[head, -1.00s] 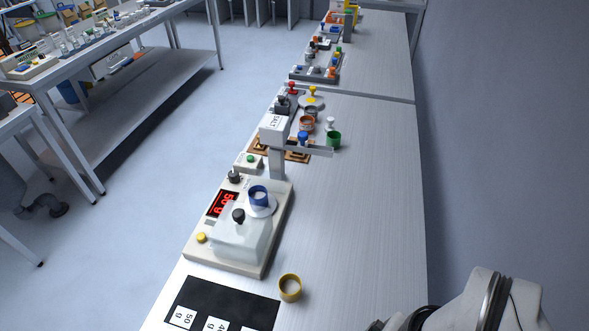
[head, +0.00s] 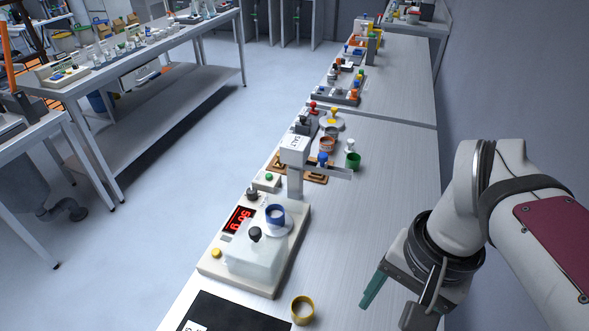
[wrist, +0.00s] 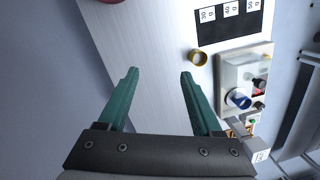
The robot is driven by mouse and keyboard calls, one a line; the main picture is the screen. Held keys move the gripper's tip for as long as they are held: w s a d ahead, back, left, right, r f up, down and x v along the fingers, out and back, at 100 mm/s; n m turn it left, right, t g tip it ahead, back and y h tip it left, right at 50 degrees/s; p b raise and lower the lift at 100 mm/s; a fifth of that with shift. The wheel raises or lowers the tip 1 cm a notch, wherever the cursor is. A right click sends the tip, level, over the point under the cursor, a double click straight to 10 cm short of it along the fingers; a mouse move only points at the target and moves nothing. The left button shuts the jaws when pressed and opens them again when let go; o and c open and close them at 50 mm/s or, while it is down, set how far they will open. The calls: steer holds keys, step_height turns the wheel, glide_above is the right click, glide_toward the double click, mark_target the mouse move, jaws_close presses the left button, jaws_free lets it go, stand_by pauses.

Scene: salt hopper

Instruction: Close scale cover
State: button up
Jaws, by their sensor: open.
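The scale (head: 288,275) is a cream box on the bench with a red display (head: 240,218) that appears to read 50 g. Its clear cover (head: 255,262) with a black knob (head: 255,234) sits over the near part of the scale. A blue cup (head: 275,215) stands on the round pale pan behind the cover and looks uncovered. The scale (wrist: 226,75) and blue cup (wrist: 238,99) also show at right in the wrist view. My gripper (head: 386,314) is open and empty, right of the scale and apart from it; its green fingers (wrist: 159,73) are spread in the wrist view.
A yellow cup (head: 302,309) and a black mat (head: 235,318) with labels lie in front of the scale. The grey SALT hopper (head: 294,160) rises behind it, its arm extending right. Green cup (head: 352,161) and others stand farther back. The bench's right side is mostly clear.

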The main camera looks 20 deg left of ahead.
steer(key=w+a+r+n, duration=0.1)
steer(key=w+a+r, duration=0.2)
steer(key=w+a, duration=0.3)
steer(key=n+h, duration=0.1)
steer(key=n, duration=0.2)
glide_above(255, 231)
steer(key=f, duration=0.2)
steer(key=shift+t, duration=0.3)
step_height(255, 231, down, 15)
steer(key=shift+f, duration=0.1)
jaws_close()
